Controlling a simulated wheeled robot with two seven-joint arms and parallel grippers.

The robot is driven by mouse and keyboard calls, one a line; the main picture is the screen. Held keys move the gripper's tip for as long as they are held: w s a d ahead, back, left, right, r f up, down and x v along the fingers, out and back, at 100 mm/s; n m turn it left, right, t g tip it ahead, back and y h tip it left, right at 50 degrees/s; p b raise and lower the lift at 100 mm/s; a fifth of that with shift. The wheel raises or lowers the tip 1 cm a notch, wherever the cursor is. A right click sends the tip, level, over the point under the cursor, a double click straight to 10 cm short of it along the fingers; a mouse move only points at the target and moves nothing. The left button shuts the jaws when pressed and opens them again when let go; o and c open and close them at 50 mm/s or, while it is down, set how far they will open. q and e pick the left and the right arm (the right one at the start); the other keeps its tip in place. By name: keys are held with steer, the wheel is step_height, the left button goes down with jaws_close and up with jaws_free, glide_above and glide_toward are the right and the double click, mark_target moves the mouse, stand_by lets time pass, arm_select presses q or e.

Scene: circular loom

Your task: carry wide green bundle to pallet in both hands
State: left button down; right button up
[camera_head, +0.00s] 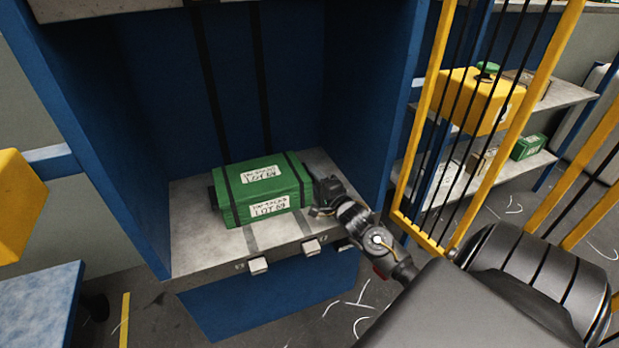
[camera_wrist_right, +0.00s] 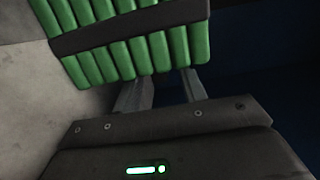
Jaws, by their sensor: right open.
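The wide green bundle (camera_head: 262,188) lies on a grey shelf inside a blue bay in the head view. It has dark straps and white lot labels. My right gripper (camera_head: 322,188) is at the bundle's right end, with its jaws open. In the right wrist view, the ribbed green side of the bundle (camera_wrist_right: 185,45) with a dark band is just beyond the two fingers of my right gripper (camera_wrist_right: 163,90); I cannot tell whether they touch it. My left gripper is not in view. A small dark patch shows at the bundle's left end. I cannot make out a pallet.
The grey shelf (camera_head: 200,250) has small light blocks on its front edge. Blue side walls (camera_head: 115,130) enclose it left and right. A yellow-framed barred guard (camera_head: 430,120) stands at the right, before shelves with yellow and green items. A blue-topped surface (camera_head: 35,300) is lower left.

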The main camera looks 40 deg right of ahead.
steer(key=shift+w+d+r, duration=0.1)
steer(key=shift+w+d, duration=0.05)
steer(key=shift+w, duration=0.65)
steer(key=shift+w+d, duration=0.15)
steer(key=shift+w, duration=0.6)
jaws_close()
stand_by(0.4)
